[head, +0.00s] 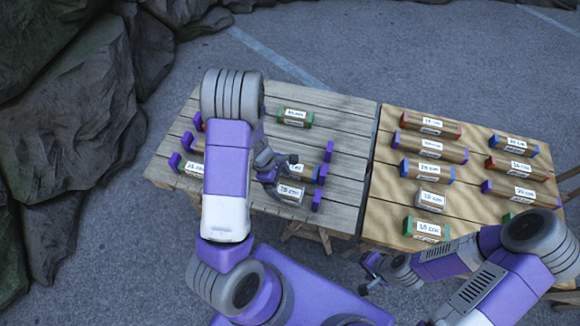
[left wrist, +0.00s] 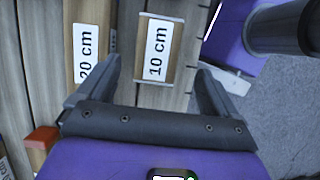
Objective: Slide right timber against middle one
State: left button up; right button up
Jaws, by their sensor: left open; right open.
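My left gripper (head: 282,174) is open above the left table (head: 345,197). In the left wrist view a short wooden timber labelled 10 cm (left wrist: 157,55) lies ahead of and between the open fingers (left wrist: 160,78), not gripped. A timber labelled 20 cm (left wrist: 85,50) with a red end lies to its left, with a gap between them. In the head view a short labelled timber (head: 290,193) lies just below the left gripper. A green-ended timber (head: 295,117) lies farther back. My left arm hides part of the table. My right gripper (head: 372,272) is open and empty in front of the right table.
Purple stops stand at the left table's right side (head: 329,151) and left side (head: 175,161). The right table (head: 385,215) carries several labelled timbers with coloured ends, including a green-ended one (head: 426,230). Rocks (head: 65,130) border the left.

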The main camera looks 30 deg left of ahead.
aim_at(288, 191)
pick_arm(q)
jog(key=shift+w+a+r, duration=0.1)
jog(key=shift+w+r, duration=0.1)
jog(key=shift+w, duration=0.2)
jog(key=shift+s+r, duration=0.1)
jog(key=shift+s, duration=0.15)
jog(key=shift+b+x, duration=1.85)
jog(key=shift+x, duration=2)
jog(key=shift+w, duration=0.1)
jog(key=shift+a, duration=0.1)
jog(key=c, duration=1.1)
